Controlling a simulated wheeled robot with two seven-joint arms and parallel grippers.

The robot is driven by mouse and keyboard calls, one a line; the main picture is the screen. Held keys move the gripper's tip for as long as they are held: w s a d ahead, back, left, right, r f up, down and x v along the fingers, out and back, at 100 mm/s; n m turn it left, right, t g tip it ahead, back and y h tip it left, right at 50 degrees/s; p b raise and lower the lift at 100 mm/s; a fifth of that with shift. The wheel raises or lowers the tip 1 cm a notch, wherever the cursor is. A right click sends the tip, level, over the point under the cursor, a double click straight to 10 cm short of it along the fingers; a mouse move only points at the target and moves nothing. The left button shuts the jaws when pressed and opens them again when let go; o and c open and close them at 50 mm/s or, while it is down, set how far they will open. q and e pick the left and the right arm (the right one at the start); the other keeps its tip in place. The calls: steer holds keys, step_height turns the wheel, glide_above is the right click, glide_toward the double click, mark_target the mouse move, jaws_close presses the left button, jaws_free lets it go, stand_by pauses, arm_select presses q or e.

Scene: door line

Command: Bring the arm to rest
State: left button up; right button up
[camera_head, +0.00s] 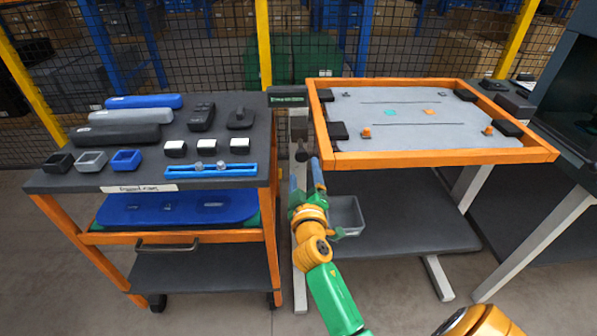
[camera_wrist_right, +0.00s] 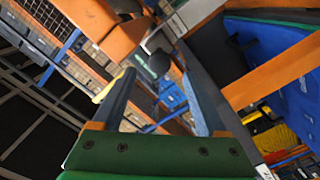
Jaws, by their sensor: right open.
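My right gripper (camera_head: 305,170) points away from me in the gap between the dark cart on the left and the orange-framed table on the right. Its two fingers are apart with nothing between them. In the right wrist view, the open fingers (camera_wrist_right: 157,62) show spread apart, with the green palm below. My green and orange right arm reaches up to it from the lower edge of the head view. My left gripper is not in view.
The cart top (camera_head: 60,182) holds long cases, small boxes and a blue rail (camera_head: 211,171). The orange-framed table (camera_head: 440,157) stands close right of the gripper. A grey bin (camera_head: 346,214) sits beside the wrist. A mesh fence stands behind. Floor shows in front.

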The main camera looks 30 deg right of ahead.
steer(key=shift+w+d+f, duration=0.25)
steer(key=shift+f, duration=0.1)
steer(key=s+a+f+n+g+y, duration=0.1)
steer(key=s+a+f+g+y, duration=0.25)
steer(key=f, duration=0.65)
steer(key=s+a+f+g+y+p, duration=0.15)
steer(key=s+a+f, duration=0.35)
steer(key=f, duration=0.6)
steer(key=s+a+f+n+g+y, duration=0.1)
steer(key=s+a+f+g+y, duration=0.3)
steer(key=f, duration=0.6)
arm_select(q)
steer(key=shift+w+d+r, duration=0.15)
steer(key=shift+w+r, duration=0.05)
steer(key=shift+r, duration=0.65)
arm_select(e)
steer(key=s+f+m+g, duration=0.1)
steer(key=s+f, duration=0.4)
steer(key=s, duration=0.9)
steer(key=s+f+m+g, duration=0.1)
steer(key=s+f+g, duration=0.3)
steer(key=s, duration=1)
step_height(320, 180, down, 2)
steer(key=shift+d, duration=0.1)
